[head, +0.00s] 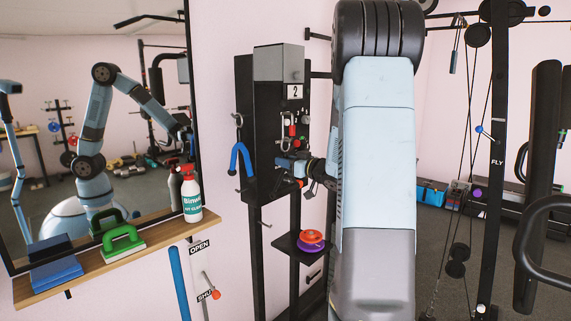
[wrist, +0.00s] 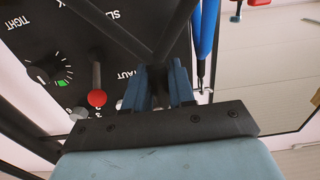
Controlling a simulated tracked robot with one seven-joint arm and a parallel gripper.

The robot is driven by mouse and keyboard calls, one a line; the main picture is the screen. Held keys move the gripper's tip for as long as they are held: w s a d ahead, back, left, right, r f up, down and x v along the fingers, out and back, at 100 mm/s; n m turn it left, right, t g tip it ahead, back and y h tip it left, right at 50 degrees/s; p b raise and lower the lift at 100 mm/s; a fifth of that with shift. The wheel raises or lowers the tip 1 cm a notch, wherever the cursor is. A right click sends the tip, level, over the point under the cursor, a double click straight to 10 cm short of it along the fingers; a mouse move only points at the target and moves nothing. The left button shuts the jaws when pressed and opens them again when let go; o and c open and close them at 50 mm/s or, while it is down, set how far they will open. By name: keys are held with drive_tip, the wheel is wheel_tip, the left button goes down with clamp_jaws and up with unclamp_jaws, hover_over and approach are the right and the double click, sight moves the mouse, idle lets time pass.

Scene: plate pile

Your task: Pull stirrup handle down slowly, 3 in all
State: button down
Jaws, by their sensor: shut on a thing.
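My gripper (head: 283,163) is at the front of a black machine column (head: 263,125), below its "2" label. In the wrist view my gripper (wrist: 158,78) has its two blue fingers closed on a dark bar (wrist: 161,48), with dark arms spreading from it in a V. I cannot tell for sure that this bar is the stirrup handle. A separate blue handle (head: 240,158) hangs from a hook on the column's left side; its blue grip also shows in the wrist view (wrist: 208,30).
A panel with a dial (wrist: 48,75) and a red-knobbed lever (wrist: 97,97) is close to my gripper. A small shelf (head: 300,250) holds a red and purple item (head: 311,240). A wooden ledge (head: 150,237) with a spray bottle (head: 191,198) stands left. Cable machines are right.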

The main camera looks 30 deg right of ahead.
drive_tip(key=shift+r, duration=1.15)
drive_tip(key=shift+r, duration=0.35)
drive_tip(key=c, duration=0.9)
unclamp_jaws()
drive_tip(key=shift+o, duration=0.2)
drive_tip(key=v, duration=1.3)
drive_tip(key=shift+s, duration=0.35)
